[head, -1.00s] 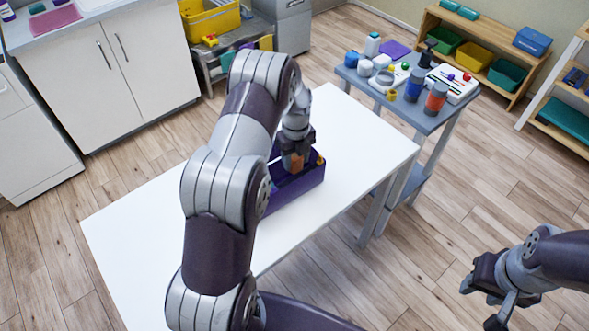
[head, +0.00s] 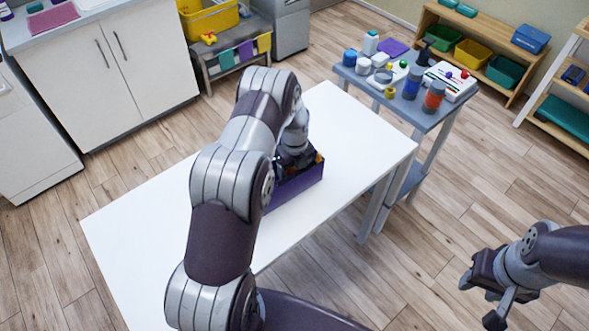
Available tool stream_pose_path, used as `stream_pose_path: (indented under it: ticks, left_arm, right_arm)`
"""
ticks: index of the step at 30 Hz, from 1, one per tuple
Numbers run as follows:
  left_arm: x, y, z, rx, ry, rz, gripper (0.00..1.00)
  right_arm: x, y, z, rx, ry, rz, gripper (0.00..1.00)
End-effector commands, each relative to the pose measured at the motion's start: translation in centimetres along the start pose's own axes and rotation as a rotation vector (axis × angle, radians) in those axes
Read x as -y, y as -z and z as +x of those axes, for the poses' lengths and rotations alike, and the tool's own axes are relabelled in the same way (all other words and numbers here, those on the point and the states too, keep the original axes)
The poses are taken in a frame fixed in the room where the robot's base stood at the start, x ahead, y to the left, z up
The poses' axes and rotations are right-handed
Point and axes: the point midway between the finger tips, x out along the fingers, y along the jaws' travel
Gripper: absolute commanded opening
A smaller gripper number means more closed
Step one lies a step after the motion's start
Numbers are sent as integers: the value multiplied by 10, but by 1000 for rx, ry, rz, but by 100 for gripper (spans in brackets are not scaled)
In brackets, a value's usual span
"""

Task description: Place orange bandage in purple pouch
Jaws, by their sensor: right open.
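The purple pouch (head: 297,187) is an open-topped box on the white table (head: 150,225), partly hidden behind my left arm. My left gripper (head: 286,163) is lowered into the pouch's opening. Its fingers are hidden by the pouch wall and the arm, so I cannot see whether they are open or shut. My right gripper (head: 482,302) is open and empty, over the floor at the lower right, well away from the table.
A grey side table (head: 352,76) behind the white table's right end holds bottles, jars and a white device. A shelf with colored bins (head: 505,73) stands at the back right. The white table's left part and far right end are clear.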

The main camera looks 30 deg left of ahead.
Motion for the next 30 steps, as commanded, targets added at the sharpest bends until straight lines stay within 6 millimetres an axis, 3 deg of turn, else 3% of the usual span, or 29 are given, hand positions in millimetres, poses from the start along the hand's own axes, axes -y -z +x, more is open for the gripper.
stream_pose_path:
  ticks: [8,18,25,28,30]
  left_arm:
    - [1,-1,-12,2,2,0,73]
    - [1,-1,-86,3,3,0,73]
    - [0,1,-120,0,0,-5,73]
    - [-2,14,-133,5,6,-128,73]
    - [-7,37,-147,11,18,-349,73]
  right_arm:
    - [0,0,0,0,0,0,43]
    - [0,-2,14,0,0,0,43]
    - [0,-2,17,0,0,0,43]
    - [0,-2,17,0,0,0,43]
    - [0,-2,17,0,0,0,43]
